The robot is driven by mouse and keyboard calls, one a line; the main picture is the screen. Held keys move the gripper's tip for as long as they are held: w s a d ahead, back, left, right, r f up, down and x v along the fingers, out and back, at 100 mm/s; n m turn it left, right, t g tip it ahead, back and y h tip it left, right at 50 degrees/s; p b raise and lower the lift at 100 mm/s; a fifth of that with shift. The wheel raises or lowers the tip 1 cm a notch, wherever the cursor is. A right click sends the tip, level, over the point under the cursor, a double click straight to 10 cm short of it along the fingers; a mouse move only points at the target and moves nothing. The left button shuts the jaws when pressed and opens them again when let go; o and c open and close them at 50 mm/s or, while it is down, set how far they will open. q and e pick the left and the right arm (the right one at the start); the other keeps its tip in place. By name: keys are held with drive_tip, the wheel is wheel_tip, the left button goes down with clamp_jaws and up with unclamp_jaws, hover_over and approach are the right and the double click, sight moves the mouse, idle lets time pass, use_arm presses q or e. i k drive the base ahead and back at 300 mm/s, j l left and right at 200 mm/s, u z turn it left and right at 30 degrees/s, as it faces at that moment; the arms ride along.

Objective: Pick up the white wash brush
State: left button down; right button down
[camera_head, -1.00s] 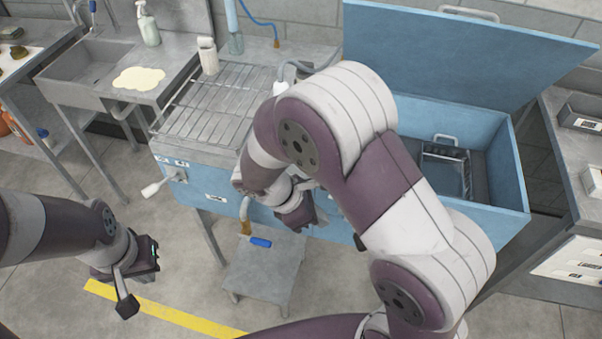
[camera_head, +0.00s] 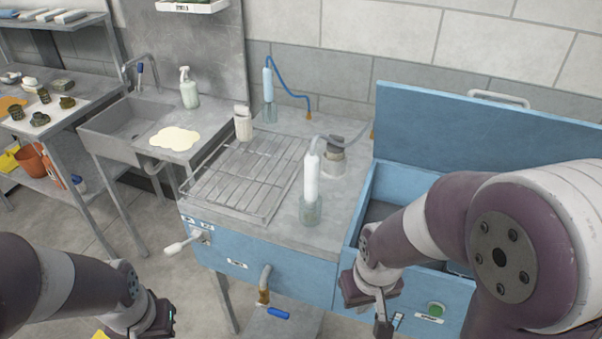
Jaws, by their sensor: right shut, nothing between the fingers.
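The white wash brush (camera_head: 311,178) stands upright on the right part of the grey worktop. Its lower end is inside a clear cup (camera_head: 311,210), and a grey hose leads from its top toward the back right. My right gripper (camera_head: 383,322) is shut and empty. It shows lower right of the brush, in front of the blue cabinet and apart from the brush. My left gripper (camera_head: 160,320) is at the bottom left, far from the brush; its fingers are cut off by the frame edge.
A wire rack (camera_head: 245,178) lies left of the brush. A round metal fitting (camera_head: 334,158) stands behind it. A light-blue brush (camera_head: 268,82) stands in another cup at the back. An open blue lid (camera_head: 480,135) rises at the right. A sink (camera_head: 130,125) is at the left.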

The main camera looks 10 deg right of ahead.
sight(311, 163)
drive_tip(key=i+z, duration=0.15)
drive_tip(key=z, duration=0.2)
drive_tip(key=i+z, duration=0.2)
drive_tip(key=z, duration=0.15)
drive_tip(key=i+j+z, duration=0.1)
drive_tip(key=z, duration=0.25)
